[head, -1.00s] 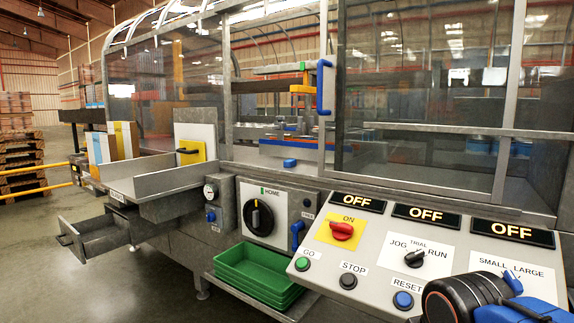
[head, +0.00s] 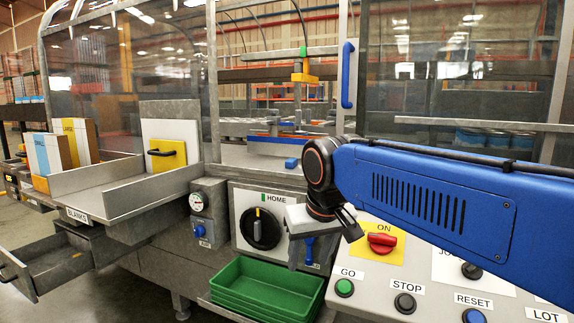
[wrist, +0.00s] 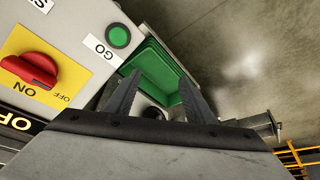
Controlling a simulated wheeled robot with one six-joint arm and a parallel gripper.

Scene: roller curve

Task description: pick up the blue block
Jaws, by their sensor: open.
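The blue block (head: 291,163) is small and lies on the grey ledge inside the machine's open front, in the head view. It does not show in the wrist view. My gripper (head: 322,243) is in front of the machine, below and a little right of the block, and apart from it. In the wrist view my gripper (wrist: 160,76) points down past the control panel, its two dark fingers spread with nothing held between them.
A blue-handled guard door (head: 347,75) stands right of the opening. The panel with the red ON switch (head: 382,242) is close under my arm. Green trays (head: 262,290) sit below. A HOME dial (head: 260,228) and a blanks chute (head: 120,190) are left.

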